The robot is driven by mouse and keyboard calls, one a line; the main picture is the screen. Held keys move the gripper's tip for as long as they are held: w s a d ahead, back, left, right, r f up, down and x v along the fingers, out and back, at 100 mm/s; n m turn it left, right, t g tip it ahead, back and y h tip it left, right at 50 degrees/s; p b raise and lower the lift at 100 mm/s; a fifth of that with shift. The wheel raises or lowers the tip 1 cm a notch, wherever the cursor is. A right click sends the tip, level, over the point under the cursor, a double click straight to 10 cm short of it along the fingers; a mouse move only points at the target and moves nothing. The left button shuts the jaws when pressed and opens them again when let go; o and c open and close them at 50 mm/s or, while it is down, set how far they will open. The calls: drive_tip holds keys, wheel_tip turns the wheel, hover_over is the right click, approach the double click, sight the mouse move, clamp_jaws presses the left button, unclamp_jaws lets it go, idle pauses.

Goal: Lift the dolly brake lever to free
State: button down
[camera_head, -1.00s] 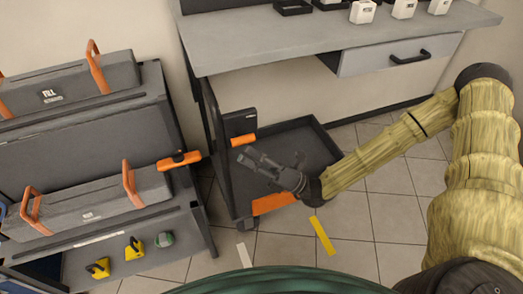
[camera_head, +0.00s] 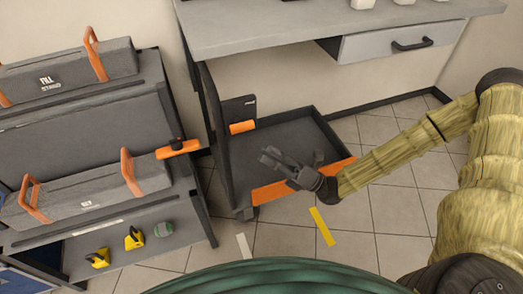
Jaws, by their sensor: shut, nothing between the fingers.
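The dolly (camera_head: 285,140) is a dark tray on the floor with an orange front edge and an upright post frame at its left end. An orange lever-like piece (camera_head: 242,127) sits under a dark box (camera_head: 238,110) by that frame; it looks like the brake lever, but I cannot be sure. My gripper (camera_head: 268,157) is shut and empty, pointing left over the dolly's front part. It is below and right of the orange piece, apart from it in the picture. My gripper and wrist hide part of the tray and its orange edge.
A grey workbench (camera_head: 290,28) with a drawer (camera_head: 400,43) stands behind the dolly. A rack (camera_head: 80,120) with grey cases is at the left; an orange handle (camera_head: 178,149) sticks out from it towards the dolly.

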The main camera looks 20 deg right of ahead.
drive_tip(key=shift+b+v, duration=0.3)
drive_tip(key=shift+v, duration=1.45)
